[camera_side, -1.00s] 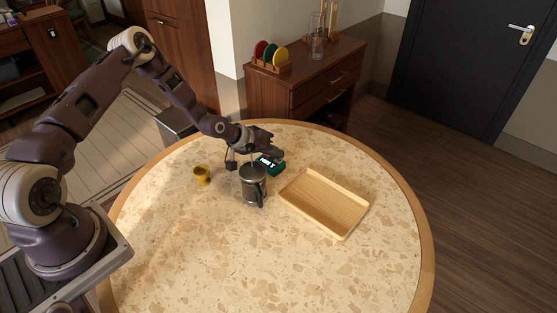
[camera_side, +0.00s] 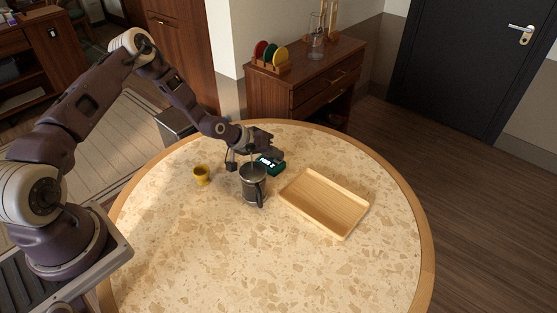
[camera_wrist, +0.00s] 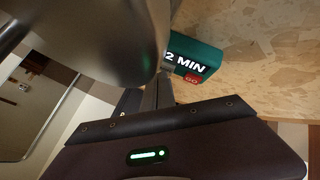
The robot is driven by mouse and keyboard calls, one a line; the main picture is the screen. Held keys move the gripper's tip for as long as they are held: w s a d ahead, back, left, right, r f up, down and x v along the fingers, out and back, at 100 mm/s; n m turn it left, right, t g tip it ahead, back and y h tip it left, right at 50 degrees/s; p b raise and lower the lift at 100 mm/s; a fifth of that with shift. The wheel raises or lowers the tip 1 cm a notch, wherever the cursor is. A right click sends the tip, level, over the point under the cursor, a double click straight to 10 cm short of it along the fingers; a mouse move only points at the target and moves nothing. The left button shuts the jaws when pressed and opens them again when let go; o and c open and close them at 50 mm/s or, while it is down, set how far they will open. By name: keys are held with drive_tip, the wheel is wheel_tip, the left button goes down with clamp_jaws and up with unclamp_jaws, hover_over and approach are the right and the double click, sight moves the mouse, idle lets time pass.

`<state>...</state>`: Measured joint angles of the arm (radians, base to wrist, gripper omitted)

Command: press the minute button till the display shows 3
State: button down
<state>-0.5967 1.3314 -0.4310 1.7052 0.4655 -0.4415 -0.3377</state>
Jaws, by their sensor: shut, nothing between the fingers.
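The dark green timer (camera_side: 278,170) sits on the round table behind the metal pot. In the wrist view the timer (camera_wrist: 207,53) has a display (camera_wrist: 186,63) reading "2 MIN" and a red button marked "GO" (camera_wrist: 193,79). Any minute button is hidden. My gripper (camera_side: 262,153) is low at the timer, over its far side in the side view. In the wrist view my gripper (camera_wrist: 163,92) is shut and empty, with its tips beside the timer's left end. I cannot tell whether they touch it.
The metal pot (camera_side: 252,184) stands close in front of my gripper and the timer; a large grey surface fills the wrist view's upper left. A yellow cup (camera_side: 202,176) is to the left, a wooden tray (camera_side: 300,211) to the right. The table front is clear.

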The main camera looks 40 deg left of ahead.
sight(276, 161)
drive_tip(key=shift+r, duration=0.6)
drive_tip(key=shift+r, duration=0.1)
drive_tip(key=shift+r, duration=2.4)
idle(0.4)
wheel_tip(276, 161, up, 4)
drive_tip(key=shift+f, duration=0.1)
drive_tip(key=shift+f, duration=4.4)
drive_tip(key=shift+f, duration=0.1)
